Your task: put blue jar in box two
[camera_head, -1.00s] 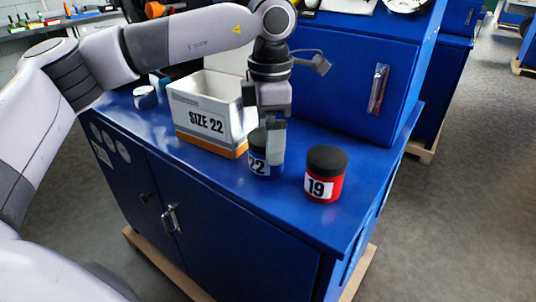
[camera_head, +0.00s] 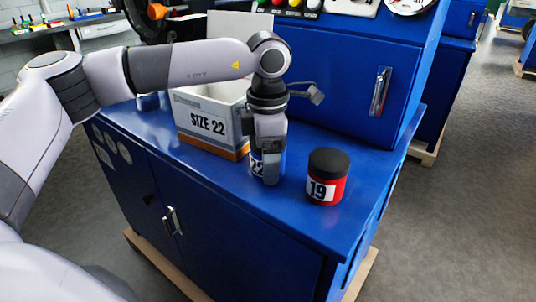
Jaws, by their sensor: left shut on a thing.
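The blue jar (camera_head: 255,165), with a white label reading 22, stands upright on the blue cabinet top, just right of the box. Most of it is hidden behind my left gripper (camera_head: 270,172), which comes down from above and is shut on it. My right gripper is out of view.
A red jar (camera_head: 327,187) with a black lid and label 19 stands to the right of the blue jar. A blue raised cabinet (camera_head: 340,80) stands behind. The front strip of the cabinet top (camera_head: 290,216) is clear.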

